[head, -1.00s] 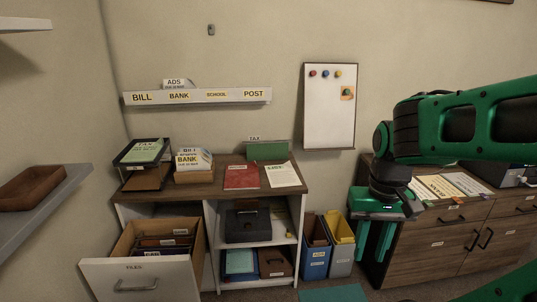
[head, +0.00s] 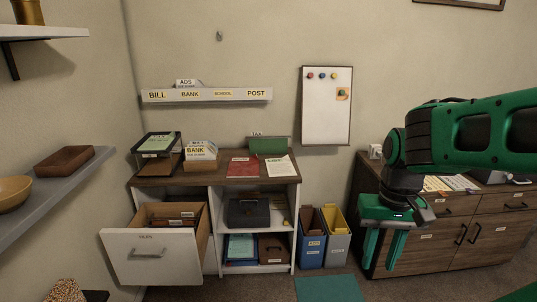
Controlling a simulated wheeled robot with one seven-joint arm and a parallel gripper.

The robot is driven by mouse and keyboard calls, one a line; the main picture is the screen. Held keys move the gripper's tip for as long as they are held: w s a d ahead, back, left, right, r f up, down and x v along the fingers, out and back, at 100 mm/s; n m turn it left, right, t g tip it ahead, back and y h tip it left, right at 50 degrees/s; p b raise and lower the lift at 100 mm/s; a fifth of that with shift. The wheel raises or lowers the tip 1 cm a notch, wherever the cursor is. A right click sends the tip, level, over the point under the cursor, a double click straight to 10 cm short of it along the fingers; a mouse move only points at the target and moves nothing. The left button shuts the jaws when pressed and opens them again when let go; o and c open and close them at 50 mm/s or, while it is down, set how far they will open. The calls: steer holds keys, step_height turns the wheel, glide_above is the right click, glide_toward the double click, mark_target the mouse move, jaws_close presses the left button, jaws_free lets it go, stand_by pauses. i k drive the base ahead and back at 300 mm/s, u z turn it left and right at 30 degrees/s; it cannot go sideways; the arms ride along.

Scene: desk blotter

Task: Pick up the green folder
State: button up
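A green folder-like item (head: 268,146) with a TAX label stands upright at the back right of the wooden desk top (head: 222,181). I cannot tell for certain which is the folder, though the upright item looks most like one. My gripper (head: 382,264) hangs fingers down in front of the right cabinet, right of the desk and well apart from both. Its two green fingers are apart with nothing visible between them.
An open drawer (head: 146,256) juts out at the desk's left. A red folder (head: 242,168) and a white sheet (head: 278,167) lie on the desk. A wall shelf (head: 55,190) is at left.

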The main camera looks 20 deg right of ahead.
mark_target(260, 144)
steer(key=z, duration=0.4)
steer(key=i, duration=0.4)
steer(key=z, duration=0.5)
steer(key=i, duration=2.3)
steer(key=u, duration=0.55)
